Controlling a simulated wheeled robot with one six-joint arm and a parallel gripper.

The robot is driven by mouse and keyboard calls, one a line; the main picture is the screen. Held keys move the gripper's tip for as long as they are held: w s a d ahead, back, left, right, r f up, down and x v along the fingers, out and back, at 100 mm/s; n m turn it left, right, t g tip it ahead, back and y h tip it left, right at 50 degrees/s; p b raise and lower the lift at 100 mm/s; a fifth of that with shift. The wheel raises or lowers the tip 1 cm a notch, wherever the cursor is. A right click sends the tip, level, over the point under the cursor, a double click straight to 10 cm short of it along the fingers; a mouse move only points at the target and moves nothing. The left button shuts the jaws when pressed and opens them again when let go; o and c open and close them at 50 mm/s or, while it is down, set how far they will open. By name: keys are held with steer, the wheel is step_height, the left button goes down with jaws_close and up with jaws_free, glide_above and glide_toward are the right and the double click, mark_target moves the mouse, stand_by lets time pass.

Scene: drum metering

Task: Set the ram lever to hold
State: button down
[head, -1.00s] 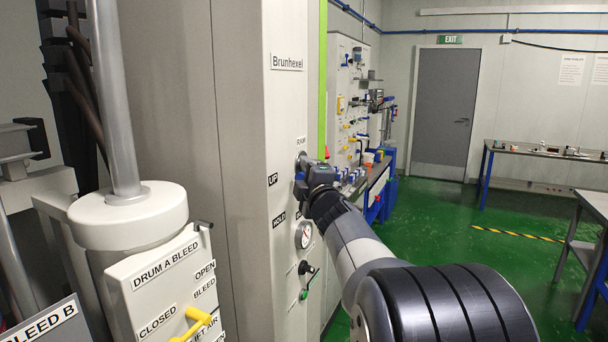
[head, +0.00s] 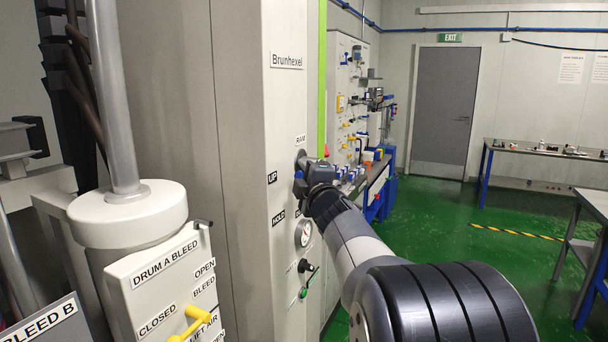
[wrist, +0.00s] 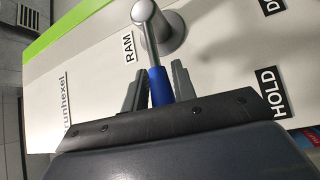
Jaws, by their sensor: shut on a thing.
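The ram lever (wrist: 152,50) is a metal rod with a blue grip (wrist: 160,88), on a round grey hub (wrist: 170,32) beside the RAM label (wrist: 128,47) on the white panel. In the wrist view the lever runs down the picture from its hub. My gripper (wrist: 158,84) is shut on the blue grip, one finger on each side. In the head view my gripper (head: 302,178) is at the panel, close to the UP label (head: 271,178) and above the HOLD label (head: 278,218). The HOLD label also shows at the right in the wrist view (wrist: 267,92). The lever's far end is hidden.
The drum A bleed box (head: 165,280) with a yellow handle (head: 192,323) stands at front left. Green floor (head: 450,220) lies open at right.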

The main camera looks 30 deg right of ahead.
steer(key=shift+f+b, duration=0.2)
steer(key=shift+b, duration=0.3)
steer(key=f+n+t+b, duration=0.1)
steer(key=b, duration=0.3)
steer(key=shift+f+b, duration=0.25)
steer(key=shift+b, duration=0.15)
steer(key=f+n+t+y+b, duration=0.1)
steer(key=n+y+b, duration=0.1)
steer(key=b, duration=0.4)
steer(key=w+d+f+n+t+y+b, duration=0.1)
steer(key=n+t+y+b, duration=0.1)
steer(key=n+b, duration=0.2)
steer(key=d+f+n+t+y+b, duration=0.1)
steer(key=f+n+b, duration=0.1)
steer(key=b, duration=0.7)
steer(key=shift+w+n+t+y+b, duration=0.2)
steer(key=shift+n+t+y+b, duration=0.15)
steer(key=shift+n, duration=0.35)
steer(key=shift+y, duration=0.35)
steer(key=c, duration=1.1)
jaws_free()
steer(key=shift+c, duration=0.2)
